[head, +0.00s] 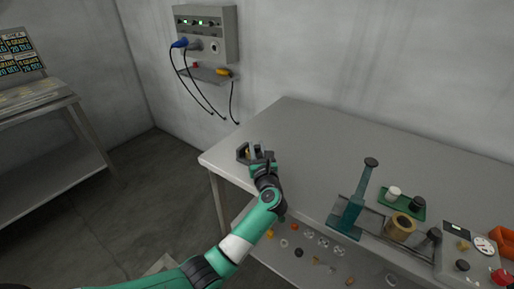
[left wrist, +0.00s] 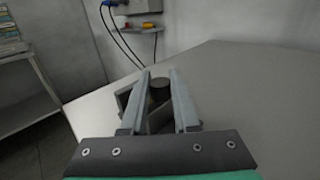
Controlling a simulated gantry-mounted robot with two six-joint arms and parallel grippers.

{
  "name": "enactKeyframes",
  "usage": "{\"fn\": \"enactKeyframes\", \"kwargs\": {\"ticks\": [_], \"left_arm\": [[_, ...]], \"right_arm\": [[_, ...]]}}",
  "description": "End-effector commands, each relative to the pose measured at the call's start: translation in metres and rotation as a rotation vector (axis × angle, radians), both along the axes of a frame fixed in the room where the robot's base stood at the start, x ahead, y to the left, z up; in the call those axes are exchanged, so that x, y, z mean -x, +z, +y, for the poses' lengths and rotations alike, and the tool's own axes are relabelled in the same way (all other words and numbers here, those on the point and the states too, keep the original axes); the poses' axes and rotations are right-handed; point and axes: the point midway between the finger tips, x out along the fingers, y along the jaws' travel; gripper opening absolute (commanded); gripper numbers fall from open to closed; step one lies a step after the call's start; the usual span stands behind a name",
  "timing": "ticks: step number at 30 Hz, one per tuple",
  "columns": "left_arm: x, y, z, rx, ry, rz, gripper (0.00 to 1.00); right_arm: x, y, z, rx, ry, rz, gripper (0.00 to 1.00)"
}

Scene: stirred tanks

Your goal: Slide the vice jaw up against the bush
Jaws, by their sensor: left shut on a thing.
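The small dark grey vice (head: 242,154) stands near the table's left corner, with a bit of yellow, perhaps the bush (head: 249,153), showing in it. My left gripper (head: 261,162) is down at the vice's right side. In the left wrist view its two long fingers (left wrist: 160,85) are closed in around a dark round-topped post (left wrist: 159,93), which looks like part of the vice jaw. Grey vice plates (left wrist: 125,98) show beside and below the post. The gap between jaw and bush is hidden by the fingers and the gripper. My right gripper is in neither view.
To the right stand a teal lever device (head: 352,208), a large brass-coloured cylinder (head: 400,226), a green tray (head: 409,206) with a white and a black piece, and a control box (head: 466,262). The table (head: 310,140) is bare between these and the vice.

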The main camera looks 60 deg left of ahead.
Motion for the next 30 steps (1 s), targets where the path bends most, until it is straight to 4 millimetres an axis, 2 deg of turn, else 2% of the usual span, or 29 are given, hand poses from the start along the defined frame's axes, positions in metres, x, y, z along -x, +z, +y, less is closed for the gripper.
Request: {"fn": "enactKeyframes", "kwargs": {"ticks": [26, 30], "left_arm": [[0.000, 0.000, 0.000, 0.000, 0.000, 0.000, 0.00], [0.006, 0.003, 0.011, 0.000, 0.004, 0.002, 0.00]], "right_arm": [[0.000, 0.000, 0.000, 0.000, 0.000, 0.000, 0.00], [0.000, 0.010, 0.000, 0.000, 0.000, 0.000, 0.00]]}}
